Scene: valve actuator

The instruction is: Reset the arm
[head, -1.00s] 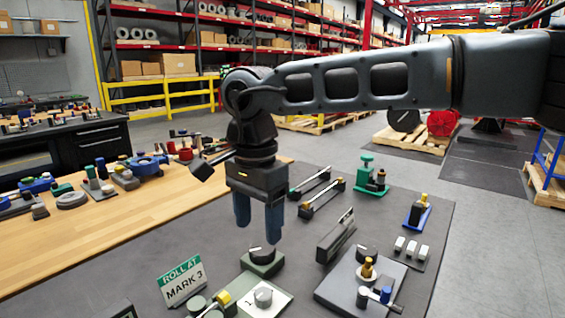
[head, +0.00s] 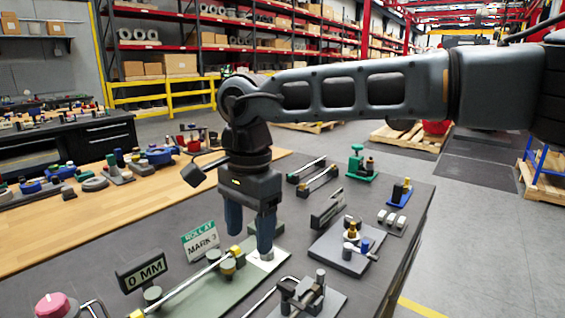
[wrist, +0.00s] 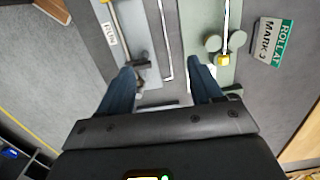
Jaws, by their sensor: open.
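My gripper (head: 249,241) hangs with its blue fingers pointing down and apart, nothing visible between them. In the head view it is over the right end of a green plate (head: 215,297) bearing a silver rod (head: 190,284) and brass-coloured blocks (head: 233,257). In the wrist view the open fingers (wrist: 161,66) point at the mat between a grey plate with a rod (wrist: 140,52) on the left and the green plate (wrist: 214,85) on the right. Whether the fingers touch anything cannot be told. Which part the task's arm means is unclear; my own arm stretches in from the right.
A "ROLL AT MARK 3" sign (head: 200,242) and a "0 MM" display (head: 142,271) stand left of my gripper. A metal fixture (head: 304,293) is at front right, and a grey plate with a brass fitting (head: 345,247) is behind it.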

